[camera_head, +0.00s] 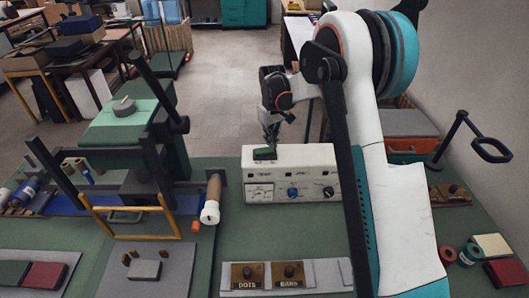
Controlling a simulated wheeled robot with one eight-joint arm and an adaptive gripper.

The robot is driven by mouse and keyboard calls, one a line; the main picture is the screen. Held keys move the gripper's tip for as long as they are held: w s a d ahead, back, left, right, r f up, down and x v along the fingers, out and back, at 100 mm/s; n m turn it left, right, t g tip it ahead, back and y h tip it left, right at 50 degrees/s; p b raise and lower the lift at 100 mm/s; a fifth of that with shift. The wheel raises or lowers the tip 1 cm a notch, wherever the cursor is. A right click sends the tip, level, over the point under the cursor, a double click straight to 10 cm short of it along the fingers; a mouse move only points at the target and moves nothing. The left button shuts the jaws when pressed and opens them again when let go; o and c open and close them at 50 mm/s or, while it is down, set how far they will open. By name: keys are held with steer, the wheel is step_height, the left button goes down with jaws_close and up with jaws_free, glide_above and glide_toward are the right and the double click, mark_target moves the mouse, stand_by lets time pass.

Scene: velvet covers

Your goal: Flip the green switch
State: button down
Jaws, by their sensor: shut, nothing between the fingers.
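A white control box (318,168) stands on the green table near the middle, with knobs and small labels on its front. The green switch (264,153) is on the left end of the box's top. My gripper (271,142) points down right above the green switch, shut, its tips at or very near the switch. I cannot tell whether they touch it. My arm reaches in from the right and covers part of the box's right side.
A press-like frame (150,180) with dark bars stands to the left. A roll with a white end (211,205) lies left of the box. Brass plates marked DOTS (247,275) and BARS (288,274) lie in front. Green table surface (290,235) is clear between.

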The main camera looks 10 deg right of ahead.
steer(key=shift+f+b, duration=0.85)
steer(key=shift+f, duration=0.35)
stand_by(0.6)
steer(key=shift+r+p, duration=1.55)
steer(key=shift+r, duration=1.95)
